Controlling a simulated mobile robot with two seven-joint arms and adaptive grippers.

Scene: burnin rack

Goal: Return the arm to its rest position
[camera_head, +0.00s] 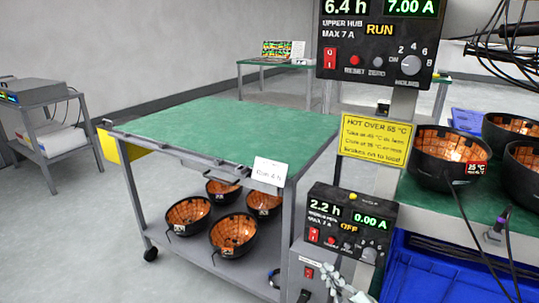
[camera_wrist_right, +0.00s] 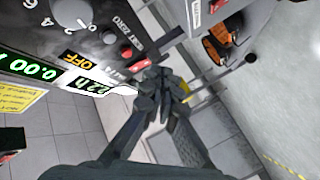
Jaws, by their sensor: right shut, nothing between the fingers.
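My right gripper (camera_head: 336,278) shows small at the bottom of the head view, in front of the lower control box (camera_head: 345,228). In the right wrist view the fingers of my right gripper (camera_wrist_right: 165,88) meet at the tips, shut with nothing between them. The lower control box (camera_wrist_right: 85,50) fills the upper left there, with its OFF sign, dial and red switch near the fingertips. I cannot tell whether the fingers touch it. My left gripper is in neither view.
A green-topped cart (camera_head: 215,130) holds several black bowls with orange insides on its lower shelf. More bowls (camera_head: 450,150) stand on the green bench at right, above blue bins (camera_head: 425,270). An upper control box (camera_head: 375,45) reads RUN. Open floor (camera_head: 90,230) lies at left.

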